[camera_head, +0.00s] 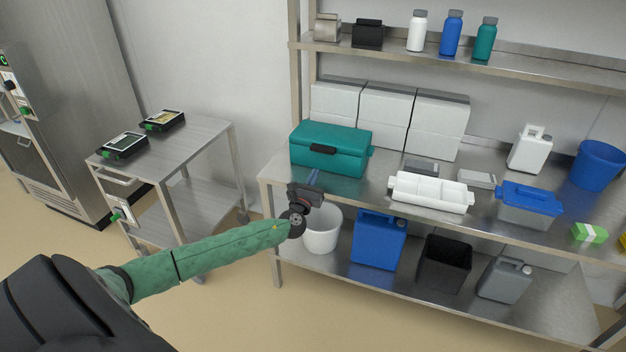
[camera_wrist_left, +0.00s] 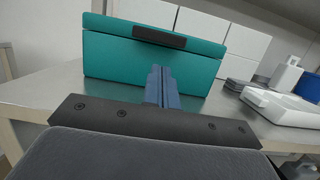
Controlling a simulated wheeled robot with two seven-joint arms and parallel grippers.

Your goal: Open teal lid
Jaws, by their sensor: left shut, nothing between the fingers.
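A teal box with a teal lid (camera_head: 335,136) stands on the left end of the steel bench. Its lid is down. A dark handle (camera_wrist_left: 159,37) sits on the front of the lid in the left wrist view. My left gripper (camera_head: 314,177) is in front of the box, just over the bench's front edge. Its blue fingers (camera_wrist_left: 163,88) are together with nothing between them, below the handle and apart from it in the head view. In the wrist view the fingers overlap the box front. My right gripper is out of view.
A white divided tray (camera_head: 431,193) and a grey tub with a blue lid (camera_head: 530,207) stand to the right on the bench. White boxes (camera_head: 387,113) stand behind. A white bucket (camera_head: 322,240) is below. A steel cart (camera_head: 190,150) stands left.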

